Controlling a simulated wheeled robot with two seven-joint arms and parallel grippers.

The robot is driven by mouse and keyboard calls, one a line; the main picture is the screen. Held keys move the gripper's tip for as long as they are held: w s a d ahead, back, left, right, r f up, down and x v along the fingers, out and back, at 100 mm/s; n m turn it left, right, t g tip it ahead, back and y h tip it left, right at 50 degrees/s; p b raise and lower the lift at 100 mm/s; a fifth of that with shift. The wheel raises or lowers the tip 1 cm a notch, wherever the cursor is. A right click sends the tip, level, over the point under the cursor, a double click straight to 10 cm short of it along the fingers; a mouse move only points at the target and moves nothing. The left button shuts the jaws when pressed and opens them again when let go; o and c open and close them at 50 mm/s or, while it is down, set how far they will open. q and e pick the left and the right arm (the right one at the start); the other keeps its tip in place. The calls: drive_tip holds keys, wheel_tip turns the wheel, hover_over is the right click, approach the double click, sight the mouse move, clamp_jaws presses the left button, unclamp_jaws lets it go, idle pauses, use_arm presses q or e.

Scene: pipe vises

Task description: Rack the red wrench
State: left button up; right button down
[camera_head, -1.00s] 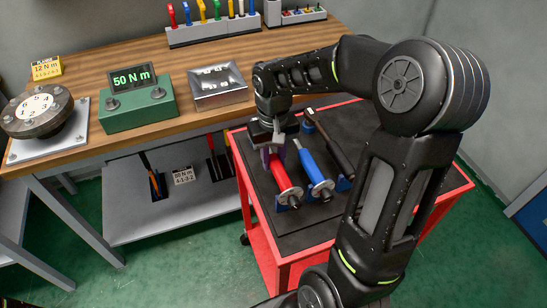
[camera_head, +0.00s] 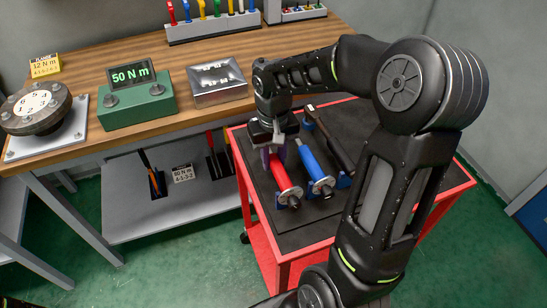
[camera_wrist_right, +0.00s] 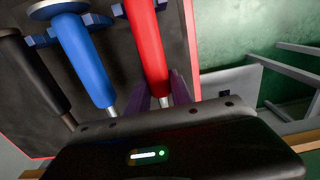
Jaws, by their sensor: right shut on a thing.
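The red wrench (camera_head: 282,177) lies on the dark top of the red cart (camera_head: 352,208), its handle end toward the front. My right gripper (camera_head: 274,158) is over its far part, with the wrist above it. In the wrist view the purple fingers (camera_wrist_right: 160,92) are shut around the red wrench (camera_wrist_right: 147,42). The blue wrench (camera_head: 312,166) lies just to its right, and a black wrench (camera_head: 334,145) lies beyond that. The far end of the red wrench is hidden by my gripper. My left gripper is out of view.
The grey lower shelf (camera_head: 130,218) has slots with tools and an "80 N m" card (camera_head: 183,173).

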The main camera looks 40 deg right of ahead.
idle(0.8)
drive_tip(key=c, duration=1.1)
unclamp_jaws()
drive_tip(key=shift+f, duration=0.1)
drive_tip(key=shift+o, duration=0.2)
wheel_tip(320, 180, up, 8)
drive_tip(key=shift+f, duration=0.1)
